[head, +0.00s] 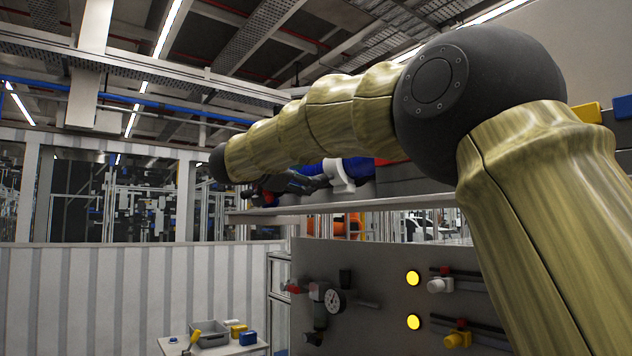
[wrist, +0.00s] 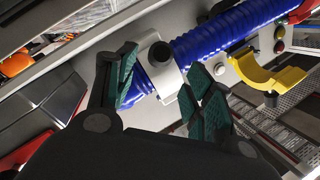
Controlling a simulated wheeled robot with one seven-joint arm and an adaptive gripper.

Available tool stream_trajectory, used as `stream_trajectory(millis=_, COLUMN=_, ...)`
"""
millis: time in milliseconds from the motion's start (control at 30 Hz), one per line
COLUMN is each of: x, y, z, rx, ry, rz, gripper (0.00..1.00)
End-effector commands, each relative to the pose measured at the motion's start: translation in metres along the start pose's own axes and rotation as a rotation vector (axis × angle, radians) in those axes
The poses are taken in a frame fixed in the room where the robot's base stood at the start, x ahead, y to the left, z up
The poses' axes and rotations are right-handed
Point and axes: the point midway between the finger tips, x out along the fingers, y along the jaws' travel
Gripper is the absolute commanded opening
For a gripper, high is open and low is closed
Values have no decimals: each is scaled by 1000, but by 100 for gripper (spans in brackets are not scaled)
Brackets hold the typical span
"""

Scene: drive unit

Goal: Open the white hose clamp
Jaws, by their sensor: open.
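The white hose clamp (wrist: 165,77) wraps around the ribbed blue hose (wrist: 227,33) in the wrist view and has a black knob (wrist: 160,52). In the head view the clamp (head: 338,177) stands on the shelf, beyond my arm. My gripper (wrist: 162,68) is open, with its green-padded fingers on either side of the clamp in the picture. Nothing is held. I cannot tell whether a finger touches the clamp. The clamp's underside is hidden.
A yellow clamp (wrist: 268,79) stands open to the right, with a black knob. Red, green and dark buttons sit near the hose's far end. Grey bins (wrist: 47,92) lie to the left. Below the shelf (head: 390,201) is a panel with a gauge (head: 334,300) and yellow lamps.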

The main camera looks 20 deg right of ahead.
Motion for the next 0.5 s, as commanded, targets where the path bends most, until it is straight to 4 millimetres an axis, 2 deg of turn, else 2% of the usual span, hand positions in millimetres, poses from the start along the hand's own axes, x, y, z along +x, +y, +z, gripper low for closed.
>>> stream_trajectory(millis=33, x=10, y=0, z=-1, rx=0, ry=1, rz=3, gripper=52)
stream_trajectory(millis=200, x=37, y=-1, z=0, rx=-1, ry=1, rz=1, gripper=52)
stream_trajectory(millis=500, x=70, y=-1, z=1, rx=-1, ry=0, rz=-1, gripper=52)
